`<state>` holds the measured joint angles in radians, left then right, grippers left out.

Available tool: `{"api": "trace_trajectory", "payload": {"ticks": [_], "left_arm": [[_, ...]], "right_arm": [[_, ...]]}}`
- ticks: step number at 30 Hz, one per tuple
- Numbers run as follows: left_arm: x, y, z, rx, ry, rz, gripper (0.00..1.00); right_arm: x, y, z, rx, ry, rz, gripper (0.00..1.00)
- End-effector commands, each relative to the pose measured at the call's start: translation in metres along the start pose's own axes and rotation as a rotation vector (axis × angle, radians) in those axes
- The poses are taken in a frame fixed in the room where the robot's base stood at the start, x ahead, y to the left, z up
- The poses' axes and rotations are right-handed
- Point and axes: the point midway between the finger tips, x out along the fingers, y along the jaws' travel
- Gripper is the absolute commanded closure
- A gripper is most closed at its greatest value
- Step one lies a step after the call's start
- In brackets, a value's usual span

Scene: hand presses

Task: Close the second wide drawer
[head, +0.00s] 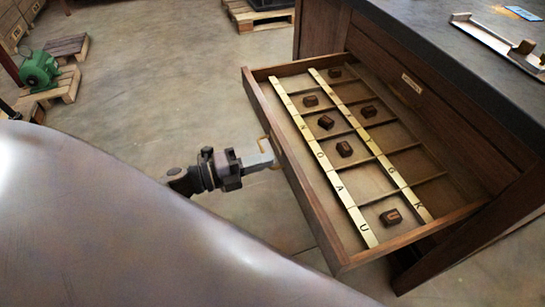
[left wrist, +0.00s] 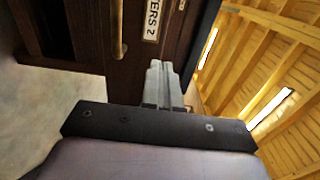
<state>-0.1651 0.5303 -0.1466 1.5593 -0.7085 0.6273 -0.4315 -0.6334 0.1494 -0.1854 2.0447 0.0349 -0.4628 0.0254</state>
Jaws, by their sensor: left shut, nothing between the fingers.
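A wide wooden drawer (head: 318,215) stands pulled out of the dark wooden cabinet. Inside, brass lettered strips divide it into compartments holding several small dark blocks. In the left wrist view the dark drawer front (left wrist: 88,42) bears a brass handle (left wrist: 119,30) and a label (left wrist: 153,20) ending in "ERS 2". My left gripper (head: 266,157) is shut and empty, its fingertips at the drawer front beside the handle (head: 264,146). In the left wrist view the shut fingers (left wrist: 158,72) point at the front near the label. I cannot tell whether they touch it. My right gripper is not in view.
The cabinet's dark top (head: 440,50) carries a metal tray (head: 490,40) at the upper right. Another labelled front (head: 440,100) sits closed above the open drawer. A green machine (head: 40,70) on a pallet stands far left.

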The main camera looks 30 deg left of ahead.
Motion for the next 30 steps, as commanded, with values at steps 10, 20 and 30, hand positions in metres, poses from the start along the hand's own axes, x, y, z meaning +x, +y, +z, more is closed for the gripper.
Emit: {"api": "trace_trajectory", "payload": {"ticks": [10,20,30], "left_arm": [[0.027,0.0,0.0,0.0,0.0,0.001,1.0],[0.027,0.001,0.0,-0.001,0.0,0.001,1.0],[0.05,0.0,0.0,0.0,0.001,-0.002,1.0]], "right_arm": [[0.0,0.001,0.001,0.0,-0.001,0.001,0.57],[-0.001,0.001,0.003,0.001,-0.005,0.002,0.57],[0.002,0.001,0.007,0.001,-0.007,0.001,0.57]]}}
